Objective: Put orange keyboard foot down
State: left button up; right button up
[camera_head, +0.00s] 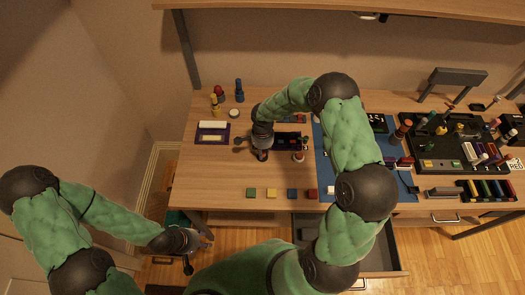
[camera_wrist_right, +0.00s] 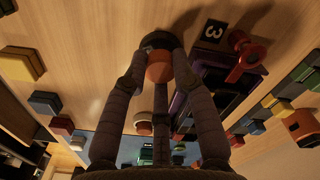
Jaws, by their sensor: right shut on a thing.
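In the right wrist view, the orange keyboard foot (camera_wrist_right: 160,68) is a small round orange-red piece between the fingertips of my right gripper (camera_wrist_right: 160,62). The gripper is shut on it, just over the wooden table; I cannot tell whether the foot touches the wood. A dark round shape (camera_wrist_right: 157,40) shows right beyond it. In the head view my right gripper (camera_head: 262,148) is at the left end of a dark purple-edged tray (camera_head: 288,141), and it hides the foot. My left gripper (camera_head: 190,248) hangs low, off the table's front left edge; its opening is unclear.
Colour blocks (camera_head: 271,193) line the table's front edge. A purple tray with white pieces (camera_head: 212,132) and bottles (camera_head: 239,91) stand left. A blue mat (camera_head: 325,180) and a crowded black board (camera_head: 440,145) lie right. A drawer (camera_head: 385,262) stands open below. Bare wood lies in front of the trays.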

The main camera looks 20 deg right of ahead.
jog(key=shift+f+b, duration=0.4)
jog(key=shift+b, duration=0.1)
jog(key=shift+f+b, duration=0.2)
jog(key=shift+b, duration=0.1)
jog(key=o, duration=0.8)
jog(key=shift+r+p, duration=0.25)
jog(key=shift+p, duration=0.15)
jog(key=shift+w+r+p, duration=0.1)
jog(key=shift+r+p, duration=0.5)
jog(key=shift+r, duration=0.35)
notch_tip(320, 180, up, 11)
jog(key=shift+f+p, duration=0.1)
jog(key=shift+p, duration=0.25)
